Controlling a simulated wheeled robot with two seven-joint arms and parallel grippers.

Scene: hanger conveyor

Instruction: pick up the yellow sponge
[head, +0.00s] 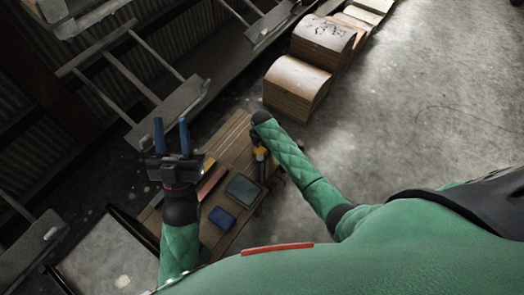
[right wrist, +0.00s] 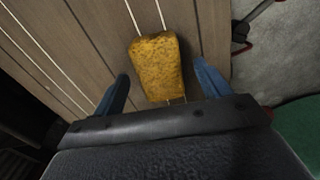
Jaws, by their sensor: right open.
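In the right wrist view a worn yellow sponge (right wrist: 155,66) lies on a slatted wooden table top (right wrist: 75,62). My right gripper (right wrist: 162,72) is open, with one blue finger on each side of the near part of the sponge and a gap on both sides. The sponge is not gripped. In the head view a small yellow patch (head: 260,153) shows beside my right arm; I cannot tell if it is the sponge.
On the wooden table (head: 233,133) lie a red item (head: 212,181), a dark grey-green flat item (head: 243,190) and a blue item (head: 221,218). Metal hanger frames (head: 135,70) stand at the upper left. Curved brown stacks (head: 297,86) stand on the floor beyond. Open floor (head: 420,110) lies right.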

